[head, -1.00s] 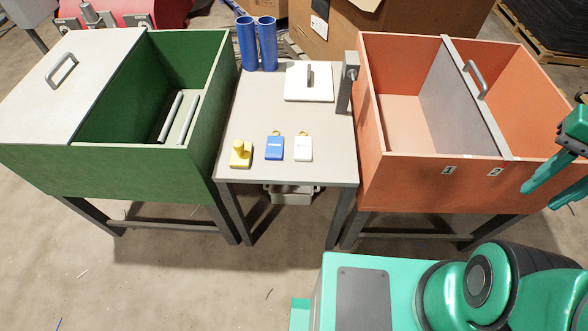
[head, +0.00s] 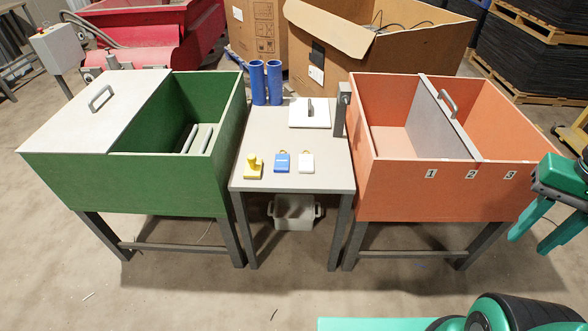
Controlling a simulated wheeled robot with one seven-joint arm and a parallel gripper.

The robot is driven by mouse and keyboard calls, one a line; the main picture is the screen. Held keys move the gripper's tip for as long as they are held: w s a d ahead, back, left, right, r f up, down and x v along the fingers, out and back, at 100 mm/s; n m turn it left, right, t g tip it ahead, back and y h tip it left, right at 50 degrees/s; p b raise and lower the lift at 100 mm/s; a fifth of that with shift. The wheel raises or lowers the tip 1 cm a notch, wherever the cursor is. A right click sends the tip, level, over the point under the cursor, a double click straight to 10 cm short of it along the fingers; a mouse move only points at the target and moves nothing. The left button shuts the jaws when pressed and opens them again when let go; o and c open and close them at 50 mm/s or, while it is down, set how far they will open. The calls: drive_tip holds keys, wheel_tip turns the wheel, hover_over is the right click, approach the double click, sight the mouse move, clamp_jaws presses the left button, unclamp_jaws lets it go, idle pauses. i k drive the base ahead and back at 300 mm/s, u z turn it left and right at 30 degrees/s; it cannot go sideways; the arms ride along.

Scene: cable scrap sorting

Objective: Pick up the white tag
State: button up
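The white tag (head: 306,162) lies flat near the front of the small grey table (head: 262,186), with a yellow loop at its top. A blue tag (head: 282,162) lies just left of it, and a yellow block with a knob (head: 253,167) sits further left. My gripper (head: 531,246) is at the right edge of the head view, in front of the orange bin, far from the tag. Its two green fingers are spread apart with nothing between them.
A green bin (head: 130,186) with a part lid stands left of the table, an orange divided bin (head: 400,200) right. Two blue tubes (head: 266,85), a white handled plate (head: 309,113) and a grey post (head: 340,110) stand behind the tags. A white tub (head: 294,213) sits underneath.

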sight(306, 163)
drive_tip(key=u, duration=0.1)
drive_tip(key=i, duration=1)
